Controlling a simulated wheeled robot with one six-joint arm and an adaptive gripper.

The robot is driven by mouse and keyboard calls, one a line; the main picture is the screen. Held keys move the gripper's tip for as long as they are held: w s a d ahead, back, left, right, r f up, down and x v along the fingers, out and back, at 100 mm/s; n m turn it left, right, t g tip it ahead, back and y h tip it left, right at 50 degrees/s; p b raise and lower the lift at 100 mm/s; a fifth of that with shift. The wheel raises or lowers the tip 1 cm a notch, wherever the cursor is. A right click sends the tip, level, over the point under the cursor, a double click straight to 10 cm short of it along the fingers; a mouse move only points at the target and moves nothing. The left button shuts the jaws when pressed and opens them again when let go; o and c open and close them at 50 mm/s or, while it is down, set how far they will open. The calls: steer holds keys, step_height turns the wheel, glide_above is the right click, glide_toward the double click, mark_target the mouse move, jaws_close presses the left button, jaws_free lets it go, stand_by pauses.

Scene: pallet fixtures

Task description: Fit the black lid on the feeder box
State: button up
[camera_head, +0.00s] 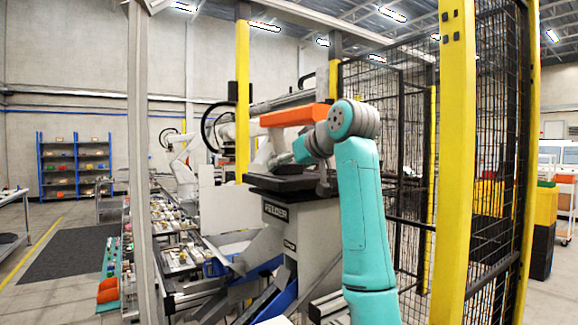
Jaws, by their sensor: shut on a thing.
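The feeder box (317,228) is a grey-white bin with a dark label on its front, standing in the middle of the view. The black lid (272,183) is a flat dark slab at the top of the box, roughly level. I cannot tell whether it rests on the rim or is a little above it. My gripper (325,184) is at the lid's right part, below my teal arm, and is shut on the lid. The fingertips are small and partly hidden, so their exact grip is unclear.
A yellow post (456,150) and black mesh fence (405,130) stand close on the right. A grey post (140,160) stands on the left. An orange block (295,116) is above and behind the box. A conveyor with small parts (180,245) runs at the left.

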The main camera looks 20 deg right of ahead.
steer(key=shift+f, duration=0.25)
steer(key=o, duration=1.6)
steer(key=shift+f, duration=0.1)
steer(key=shift+r, duration=0.25)
steer(key=v, duration=1.2)
steer(key=shift+r, duration=0.2)
